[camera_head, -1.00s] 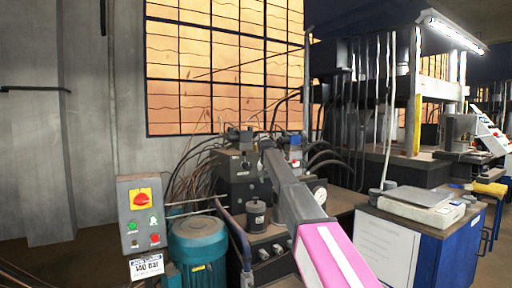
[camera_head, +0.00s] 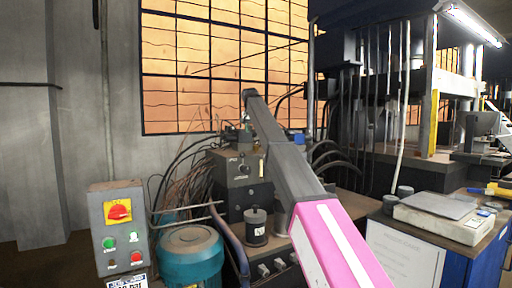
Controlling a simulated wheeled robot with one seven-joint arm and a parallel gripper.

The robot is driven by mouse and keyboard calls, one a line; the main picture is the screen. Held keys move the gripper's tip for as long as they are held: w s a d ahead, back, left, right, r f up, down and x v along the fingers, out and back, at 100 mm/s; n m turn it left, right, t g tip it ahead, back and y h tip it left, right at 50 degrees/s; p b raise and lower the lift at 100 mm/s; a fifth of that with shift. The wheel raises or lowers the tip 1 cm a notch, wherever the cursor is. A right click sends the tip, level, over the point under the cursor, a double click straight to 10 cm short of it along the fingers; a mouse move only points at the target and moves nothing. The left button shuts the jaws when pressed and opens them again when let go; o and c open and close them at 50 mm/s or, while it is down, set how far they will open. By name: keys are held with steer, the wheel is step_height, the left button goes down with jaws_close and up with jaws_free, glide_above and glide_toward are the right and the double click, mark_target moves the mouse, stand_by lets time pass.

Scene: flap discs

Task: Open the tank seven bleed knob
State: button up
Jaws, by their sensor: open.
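No knob can be read as tank seven's bleed knob. A small dark cylinder (camera_head: 256,230) with a pale label stands on the front of the hydraulic unit; the mark on its label is too small to read surely. A dark block (camera_head: 238,168) with small fittings on top is behind it, partly covered by my arm. My pink and grey arm reaches from the bottom right up across the unit to a rounded end near the window.
A grey control box (camera_head: 118,235) with a red switch on a yellow plate stands left, beside a teal motor (camera_head: 190,257). Hoses and loose cables lie behind the unit. A blue cabinet (camera_head: 481,263) bearing a pale device (camera_head: 445,222) stands right.

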mark_target(256, 146)
steer(key=x, duration=1)
steer(key=shift+f, duration=0.25)
steer(key=c, duration=0.9)
